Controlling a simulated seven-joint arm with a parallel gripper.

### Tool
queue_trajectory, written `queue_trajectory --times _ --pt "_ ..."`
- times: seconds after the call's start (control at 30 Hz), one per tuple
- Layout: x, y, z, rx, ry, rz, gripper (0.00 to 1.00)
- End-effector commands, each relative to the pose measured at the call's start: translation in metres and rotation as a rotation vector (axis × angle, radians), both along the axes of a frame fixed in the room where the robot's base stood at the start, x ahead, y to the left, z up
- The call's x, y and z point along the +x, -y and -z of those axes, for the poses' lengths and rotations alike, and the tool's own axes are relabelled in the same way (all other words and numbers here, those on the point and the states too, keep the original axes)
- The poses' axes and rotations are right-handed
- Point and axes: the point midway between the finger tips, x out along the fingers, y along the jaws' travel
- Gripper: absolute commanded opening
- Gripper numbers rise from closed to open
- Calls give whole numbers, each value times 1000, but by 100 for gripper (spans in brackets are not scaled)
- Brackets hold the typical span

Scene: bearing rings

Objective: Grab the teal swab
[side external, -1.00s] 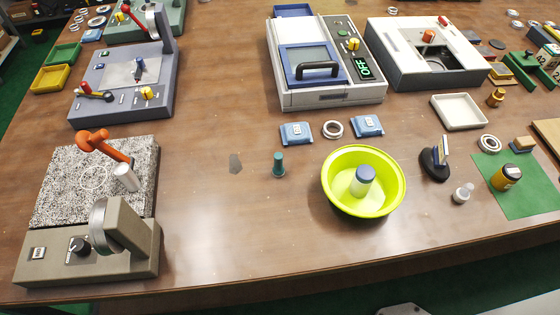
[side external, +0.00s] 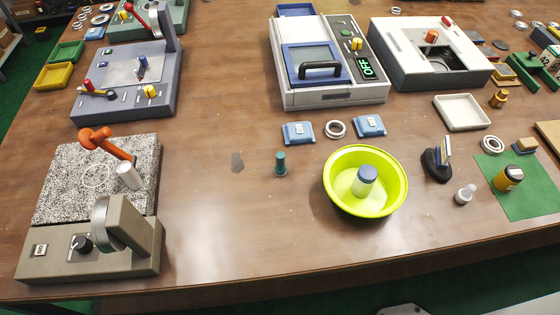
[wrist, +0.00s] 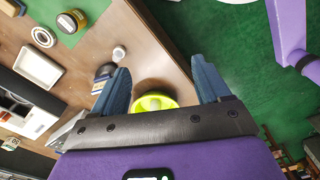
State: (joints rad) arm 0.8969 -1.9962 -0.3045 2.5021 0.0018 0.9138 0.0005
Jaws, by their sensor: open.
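The teal swab (side external: 280,164) stands upright on the brown table in the side external view, left of the yellow-green bowl (side external: 338,202). It has a wider base and a narrower top. I cannot make it out in the wrist view. My gripper (wrist: 160,84) shows only in the wrist view, with two blue fingers wide apart and nothing between them that it touches. The yellow-green bowl (wrist: 152,102) shows beyond the fingers, some way below. My gripper is out of the side external view.
The bowl holds a white jar with a blue lid (side external: 366,178). Two blue packets (side external: 298,133) and a ring (side external: 335,129) lie behind the swab. A granite plate (side external: 75,185) with a grey stand is at left. Bare table surrounds the swab.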

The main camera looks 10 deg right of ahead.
Motion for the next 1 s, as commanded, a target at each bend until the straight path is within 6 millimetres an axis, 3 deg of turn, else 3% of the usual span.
queue_trajectory --times 0.03,0.1,0.37,0.47,0.57,1.0 --pt "0 0 0 0 0 0 73" --pt "0 0 0 0 0 0 53" --pt "0 0 0 0 0 0 53" --pt "3 -9 3 16 -4 6 53" --pt "10 -35 10 68 -12 20 53" --pt "71 -226 68 430 49 275 53"
